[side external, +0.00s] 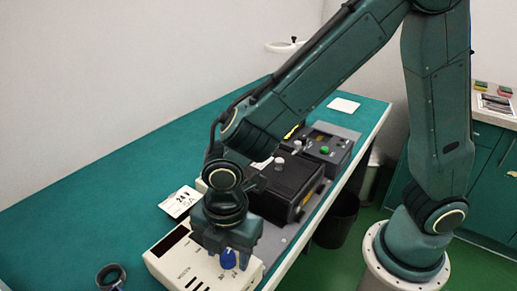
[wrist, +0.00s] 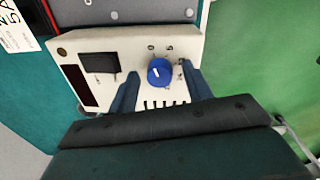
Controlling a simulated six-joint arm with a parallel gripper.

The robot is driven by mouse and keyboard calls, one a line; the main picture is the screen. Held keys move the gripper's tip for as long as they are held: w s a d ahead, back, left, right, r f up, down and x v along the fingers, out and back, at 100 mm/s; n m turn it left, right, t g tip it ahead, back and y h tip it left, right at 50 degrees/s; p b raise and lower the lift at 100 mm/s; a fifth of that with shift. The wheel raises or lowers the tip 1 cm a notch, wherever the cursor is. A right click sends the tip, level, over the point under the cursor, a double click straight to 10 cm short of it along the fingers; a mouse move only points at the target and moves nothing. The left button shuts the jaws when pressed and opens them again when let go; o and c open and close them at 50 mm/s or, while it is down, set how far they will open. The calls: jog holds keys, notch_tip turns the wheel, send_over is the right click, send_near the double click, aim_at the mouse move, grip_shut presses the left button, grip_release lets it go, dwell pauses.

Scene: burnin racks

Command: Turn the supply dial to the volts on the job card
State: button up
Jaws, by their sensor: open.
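The beige supply (side external: 172,264) sits at the near end of the bench and also shows in the wrist view (wrist: 125,44). Its blue dial (wrist: 160,72) has a short white mark; the scale marks around it are too small to read surely. My gripper (wrist: 160,67) is open, with one finger on each side of the dial; I cannot tell whether either finger touches it. The side view shows my gripper (side external: 229,252) over the supply, with the dial (side external: 228,260) at its fingers. The job card (side external: 179,201) behind the supply reads "24 V" and "5A".
A black box (side external: 287,184) with a knob and a unit with a green button (side external: 325,149) stand farther along the bench. A dark ring-shaped object (side external: 111,275) lies left of the supply. The green mat (side external: 95,215) is mostly clear. A black bin (side external: 338,222) stands beside the bench.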

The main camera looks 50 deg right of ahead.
jog(key=c, duration=1)
